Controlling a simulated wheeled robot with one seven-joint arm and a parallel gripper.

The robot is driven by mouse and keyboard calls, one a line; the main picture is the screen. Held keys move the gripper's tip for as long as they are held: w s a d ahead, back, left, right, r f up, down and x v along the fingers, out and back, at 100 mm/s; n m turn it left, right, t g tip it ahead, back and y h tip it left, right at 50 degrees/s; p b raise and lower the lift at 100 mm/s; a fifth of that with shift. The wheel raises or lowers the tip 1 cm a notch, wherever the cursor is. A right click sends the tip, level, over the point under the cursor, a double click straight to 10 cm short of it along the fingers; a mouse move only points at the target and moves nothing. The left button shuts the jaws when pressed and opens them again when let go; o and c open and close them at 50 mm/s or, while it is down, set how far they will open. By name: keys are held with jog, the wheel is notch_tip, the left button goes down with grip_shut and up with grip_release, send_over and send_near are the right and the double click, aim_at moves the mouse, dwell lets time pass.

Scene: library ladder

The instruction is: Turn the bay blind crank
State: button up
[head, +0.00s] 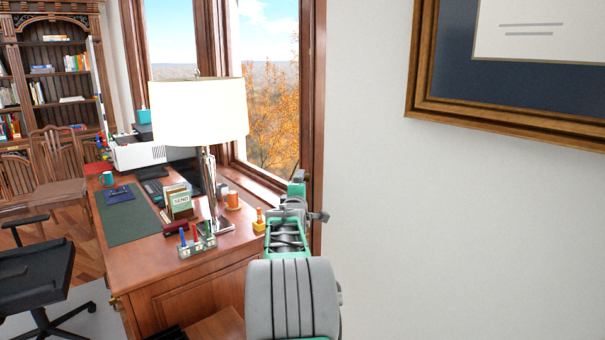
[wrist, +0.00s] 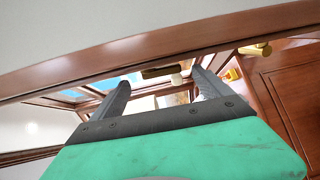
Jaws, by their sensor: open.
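My gripper (wrist: 160,79) is open, its two dark fingers apart in the wrist view. A small dark brass bar with a pale knob (wrist: 176,79), which looks like the blind crank, shows beyond and between the fingertips, near the wooden window frame (wrist: 150,52). The fingers do not visibly touch it. In the head view my gripper (head: 299,190) reaches toward the right side of the window frame (head: 312,100). The crank cannot be made out there; my arm may hide it.
A wooden desk (head: 215,262) with a lamp (head: 200,112), pen holder (head: 197,243) and orange mug (head: 233,200) stands left of my arm. A framed picture (head: 510,118) hangs on the right wall. In the wrist view, brass knobs (wrist: 262,49) lie near wood panelling at right.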

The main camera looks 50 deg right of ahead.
jog(key=p+x, duration=0.1)
jog(key=x, duration=0.5)
jog(key=shift+w+d+f+p, duration=0.1)
jog(key=shift+w+d+p, duration=0.1)
jog(key=shift+p, duration=0.2)
jog(key=shift+c, duration=0.5)
jog(key=shift+a, duration=0.1)
jog(key=c, duration=1.3)
jog(key=shift+o, duration=0.2)
jog(key=shift+f+b, duration=0.35)
jog(key=shift+b, duration=0.45)
jog(key=b, duration=0.2)
jog(key=shift+h+b, duration=0.3)
jog(key=shift+r+t, duration=0.3)
jog(key=o, duration=1.4)
jog(key=shift+c, duration=0.2)
